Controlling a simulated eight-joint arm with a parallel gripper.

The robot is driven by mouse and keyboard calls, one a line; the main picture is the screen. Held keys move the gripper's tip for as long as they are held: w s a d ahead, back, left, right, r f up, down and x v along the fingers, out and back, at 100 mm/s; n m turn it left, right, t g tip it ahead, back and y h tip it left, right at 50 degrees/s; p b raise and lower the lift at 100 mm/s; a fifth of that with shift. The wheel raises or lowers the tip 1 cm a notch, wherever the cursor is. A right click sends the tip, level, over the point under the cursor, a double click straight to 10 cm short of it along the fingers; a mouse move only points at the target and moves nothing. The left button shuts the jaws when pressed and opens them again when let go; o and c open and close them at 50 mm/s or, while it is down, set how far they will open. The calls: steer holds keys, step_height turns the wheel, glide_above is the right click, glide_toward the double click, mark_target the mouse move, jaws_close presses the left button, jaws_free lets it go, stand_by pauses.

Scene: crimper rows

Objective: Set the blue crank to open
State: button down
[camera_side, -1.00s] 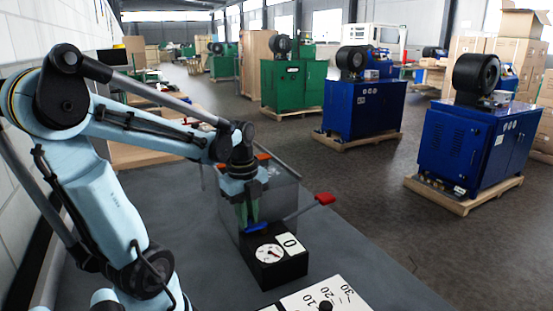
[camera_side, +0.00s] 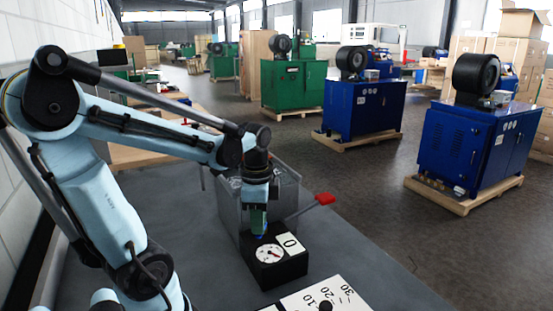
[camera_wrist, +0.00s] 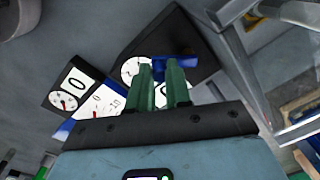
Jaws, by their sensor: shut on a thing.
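The blue crank (camera_wrist: 178,65) sits on a black box (camera_wrist: 180,28) with a white round dial (camera_wrist: 131,70). In the wrist view, the green fingers of my gripper (camera_wrist: 164,82) are at the crank and shut on it, covering part of it. In the side view, my gripper (camera_side: 257,222) points down at the back edge of the black box (camera_side: 277,273). There, only a small blue bit of the crank (camera_side: 261,237) shows below the fingers. The dial (camera_side: 269,254) and a white 0 label (camera_side: 290,243) are on the box top.
A clear-walled bin (camera_side: 229,207) stands behind the box. A red-ended lever (camera_side: 325,199) sticks out to its right. A white scale plate (camera_side: 330,296) lies in front. The wrist view also shows another dial unit (camera_wrist: 70,85) and another blue part (camera_wrist: 65,130).

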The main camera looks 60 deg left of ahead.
steer(key=shift+w+d+n, duration=0.2)
steer(key=shift+w+n, duration=0.15)
steer(key=shift+n, duration=0.6)
steer(key=shift+w+d+n, duration=0.15)
steer(key=shift+w+n, duration=0.15)
steer(key=shift+n, duration=0.65)
steer(key=c, duration=1.1)
jaws_free()
steer(key=shift+o, duration=0.2)
steer(key=shift+r, duration=0.1)
step_height(320, 180, up, 12)
steer(key=shift+d, duration=0.25)
